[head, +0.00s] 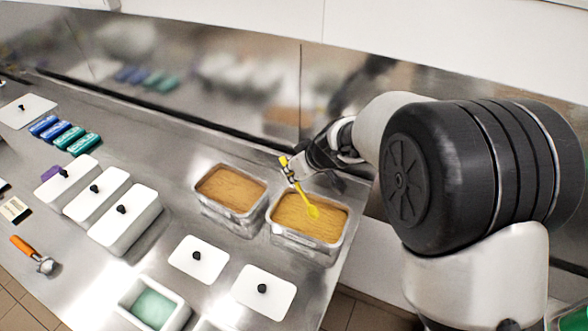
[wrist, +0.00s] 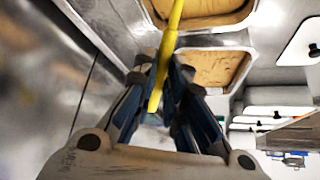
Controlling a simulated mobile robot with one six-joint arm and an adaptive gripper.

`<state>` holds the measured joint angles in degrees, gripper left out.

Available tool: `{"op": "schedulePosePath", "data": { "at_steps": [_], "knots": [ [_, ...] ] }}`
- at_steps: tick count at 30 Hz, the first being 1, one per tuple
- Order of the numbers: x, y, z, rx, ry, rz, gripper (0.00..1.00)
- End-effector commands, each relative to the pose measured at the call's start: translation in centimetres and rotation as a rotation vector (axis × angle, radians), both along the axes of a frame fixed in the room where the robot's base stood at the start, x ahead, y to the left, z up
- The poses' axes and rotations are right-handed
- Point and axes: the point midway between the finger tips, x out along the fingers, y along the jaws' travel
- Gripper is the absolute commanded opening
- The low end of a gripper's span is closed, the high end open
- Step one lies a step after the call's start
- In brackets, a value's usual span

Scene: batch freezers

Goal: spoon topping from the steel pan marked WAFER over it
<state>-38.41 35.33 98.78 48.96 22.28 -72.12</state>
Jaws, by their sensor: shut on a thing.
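My gripper (head: 289,173) is shut on the handle of a yellow spoon (head: 300,190), above the back left corner of the right steel pan (head: 308,248). The spoon tilts down to the right, its bowl over the tan crumbly topping (head: 290,214) in that pan; I cannot tell if it touches. A second steel pan (head: 232,218) with similar topping stands just left. No marking is readable on either pan. In the wrist view the spoon handle (wrist: 172,40) runs between my fingers (wrist: 163,68). A white tub (head: 128,300) with pale green content stands at the front, uncovered.
Two white lids with black knobs (head: 198,262) (head: 265,296) lie in front of the pans. Several lidded tubs (head: 125,222) stand left. An orange-handled scoop (head: 24,247) lies at the far left. Blue and green packs (head: 65,137) lie behind. A steel wall runs along the back.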

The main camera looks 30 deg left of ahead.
Motion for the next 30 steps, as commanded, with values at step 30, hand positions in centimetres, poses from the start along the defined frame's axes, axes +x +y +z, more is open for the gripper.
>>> {"op": "schedulePosePath", "data": {
  "at_steps": [30],
  "knots": [
    [-1.6,-4.1,-4.0,0.001,-0.001,-0.002,0.0]
  ]
}}
